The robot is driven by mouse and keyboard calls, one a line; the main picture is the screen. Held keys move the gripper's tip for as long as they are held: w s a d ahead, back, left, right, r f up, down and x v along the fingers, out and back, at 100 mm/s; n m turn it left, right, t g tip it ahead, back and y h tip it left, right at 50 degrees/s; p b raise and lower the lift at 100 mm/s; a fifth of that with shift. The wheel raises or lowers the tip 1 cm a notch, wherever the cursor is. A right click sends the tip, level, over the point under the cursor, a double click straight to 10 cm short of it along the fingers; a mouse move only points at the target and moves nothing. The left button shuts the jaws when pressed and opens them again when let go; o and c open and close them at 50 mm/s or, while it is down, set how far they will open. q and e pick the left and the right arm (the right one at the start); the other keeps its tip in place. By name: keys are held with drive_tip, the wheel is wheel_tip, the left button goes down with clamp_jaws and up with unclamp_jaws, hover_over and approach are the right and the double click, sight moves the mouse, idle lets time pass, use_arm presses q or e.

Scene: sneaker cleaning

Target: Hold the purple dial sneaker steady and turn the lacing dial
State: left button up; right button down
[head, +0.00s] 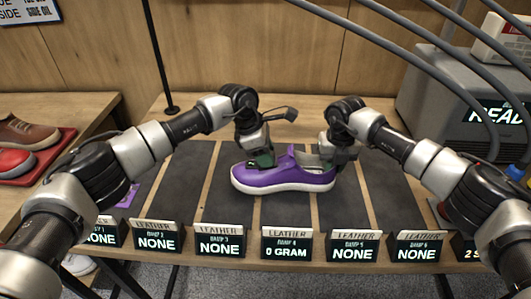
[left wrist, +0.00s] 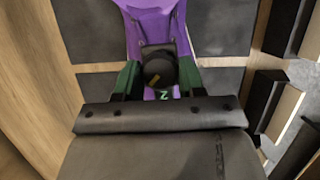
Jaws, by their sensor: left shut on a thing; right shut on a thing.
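The purple sneaker (head: 285,178) with a white sole rests upright on the dark mats in the head view, toe to the left. It also shows in the left wrist view (left wrist: 152,20). The dark round lacing dial (left wrist: 157,70) with a small yellow mark sits between the green fingers of my left gripper (left wrist: 157,80). In the head view my left gripper (head: 262,158) is over the shoe's front upper and hides the dial. My right gripper (head: 338,155) is shut on the sneaker's heel collar at the right; its fingertips are partly hidden.
Dark mats (head: 190,170) lie in strips across the wooden table. A row of signs stands along the front edge; the one before the shoe (head: 287,247) reads "0 GRAM". A grey machine (head: 450,105) stands at right. Brown and red shoes (head: 20,135) lie on a red tray at left.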

use_arm(q)
drive_tip(key=m, duration=0.1)
drive_tip(key=m+g, duration=0.1)
drive_tip(key=m, duration=0.2)
drive_tip(key=shift+w+m+g, duration=0.25)
drive_tip(key=shift+m+g, duration=0.05)
drive_tip(key=shift+g, duration=0.1)
use_arm(e)
drive_tip(key=shift+d, duration=0.1)
use_arm(q)
drive_tip(key=shift+w+m+g+y, duration=0.1)
drive_tip(key=shift+m+g+y, duration=0.5)
drive_tip(key=shift+m, duration=1.3)
drive_tip(key=o, duration=0.7)
drive_tip(key=shift+c, duration=0.2)
drive_tip(key=v, duration=1.2)
drive_tip(key=shift+w, duration=0.1)
